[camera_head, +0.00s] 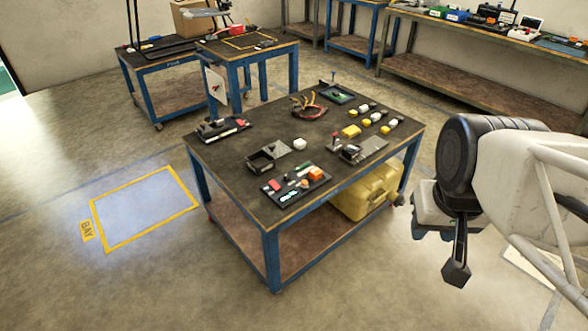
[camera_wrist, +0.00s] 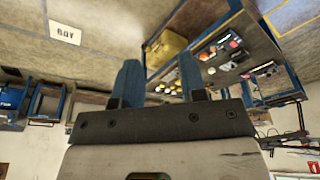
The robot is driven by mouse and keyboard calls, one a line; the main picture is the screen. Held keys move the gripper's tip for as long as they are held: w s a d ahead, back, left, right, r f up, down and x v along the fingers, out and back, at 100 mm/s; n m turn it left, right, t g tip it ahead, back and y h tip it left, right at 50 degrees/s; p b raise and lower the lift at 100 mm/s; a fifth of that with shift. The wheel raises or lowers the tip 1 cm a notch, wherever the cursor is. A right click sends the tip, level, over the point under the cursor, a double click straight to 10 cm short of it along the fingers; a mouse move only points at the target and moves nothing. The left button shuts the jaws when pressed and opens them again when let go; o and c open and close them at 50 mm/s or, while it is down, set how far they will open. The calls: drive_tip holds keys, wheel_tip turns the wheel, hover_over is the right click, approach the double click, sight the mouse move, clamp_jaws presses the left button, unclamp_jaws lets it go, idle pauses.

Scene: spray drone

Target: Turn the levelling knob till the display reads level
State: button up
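The levelling knob and its display are too small to make out for certain. A dark square unit with a green patch (camera_head: 337,95) and a thin upright post sits at the far corner of the workbench (camera_head: 232,158); I cannot tell whether it carries them. My gripper (camera_wrist: 159,62) shows two blue fingers standing apart with nothing between them. In the head view my gripper (camera_head: 440,245) hangs in the air right of the workbench, clear of everything on it.
The bench holds a dark board with small coloured parts (camera_head: 296,184), an open metal box (camera_head: 267,159), a wire bundle (camera_head: 309,106) and several yellow and white blocks. A yellow case (camera_head: 362,194) lies on the lower shelf. A yellow-outlined floor bay (camera_head: 145,206) is empty.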

idle(0.3)
